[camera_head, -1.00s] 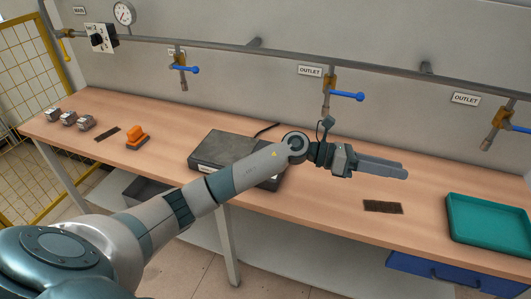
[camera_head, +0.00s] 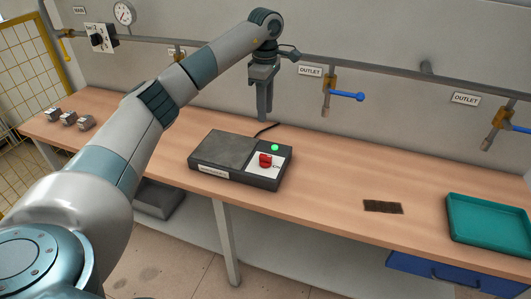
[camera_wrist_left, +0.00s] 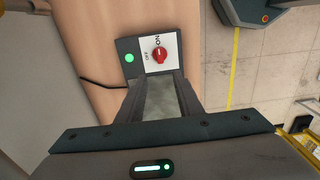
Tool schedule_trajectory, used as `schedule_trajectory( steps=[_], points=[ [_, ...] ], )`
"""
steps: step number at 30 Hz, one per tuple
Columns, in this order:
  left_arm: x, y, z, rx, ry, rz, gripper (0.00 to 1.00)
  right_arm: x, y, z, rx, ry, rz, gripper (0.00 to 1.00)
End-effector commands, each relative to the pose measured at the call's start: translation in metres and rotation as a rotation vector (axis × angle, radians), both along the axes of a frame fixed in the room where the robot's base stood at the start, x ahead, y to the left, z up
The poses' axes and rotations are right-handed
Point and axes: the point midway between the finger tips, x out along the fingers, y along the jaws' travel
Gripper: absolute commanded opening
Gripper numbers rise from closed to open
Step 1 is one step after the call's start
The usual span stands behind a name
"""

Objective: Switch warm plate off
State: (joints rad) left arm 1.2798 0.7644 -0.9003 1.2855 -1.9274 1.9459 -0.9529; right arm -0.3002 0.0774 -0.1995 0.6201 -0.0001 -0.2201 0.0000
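The warm plate (camera_head: 222,150) is a dark grey box with a flat plate on the table. Its right side has a white panel with a red knob (camera_head: 265,160) and a bright green light (camera_head: 275,147). In the left wrist view the knob (camera_wrist_left: 159,54) sits between the ON and OFF labels, beyond the fingertips; its exact setting is hard to tell. The green light (camera_wrist_left: 129,58) shows there too. My left gripper (camera_head: 264,118) points down above and behind the warm plate, apart from it. Its fingers (camera_wrist_left: 158,78) are apart and empty. My right gripper is not in view.
A pipe with outlet valves (camera_head: 328,97) runs along the wall behind the table. Several small metal blocks (camera_head: 69,118) stand at the left. A dark mat (camera_head: 383,207) and a green tray (camera_head: 490,222) lie at the right.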

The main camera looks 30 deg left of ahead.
Motion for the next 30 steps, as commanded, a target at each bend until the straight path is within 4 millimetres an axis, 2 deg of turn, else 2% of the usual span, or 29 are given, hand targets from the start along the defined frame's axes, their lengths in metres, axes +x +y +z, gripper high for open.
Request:
schedule_trajectory(
  steps=[8, 14, 20, 30],
  points=[
    [0.000, -0.001, -0.001, -0.003, -0.001, 0.000, 0.33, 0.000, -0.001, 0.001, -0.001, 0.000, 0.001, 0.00],
    [0.000, -0.001, -0.011, -0.003, 0.001, 0.000, 0.33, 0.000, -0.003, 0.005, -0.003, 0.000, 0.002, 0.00],
    [0.000, -0.002, -0.035, -0.005, 0.002, 0.000, 0.33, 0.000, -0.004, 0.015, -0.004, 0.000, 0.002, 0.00],
    [-0.001, -0.002, -0.095, -0.005, 0.004, 0.000, 0.33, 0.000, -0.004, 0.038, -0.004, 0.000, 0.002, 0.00]
  ],
)
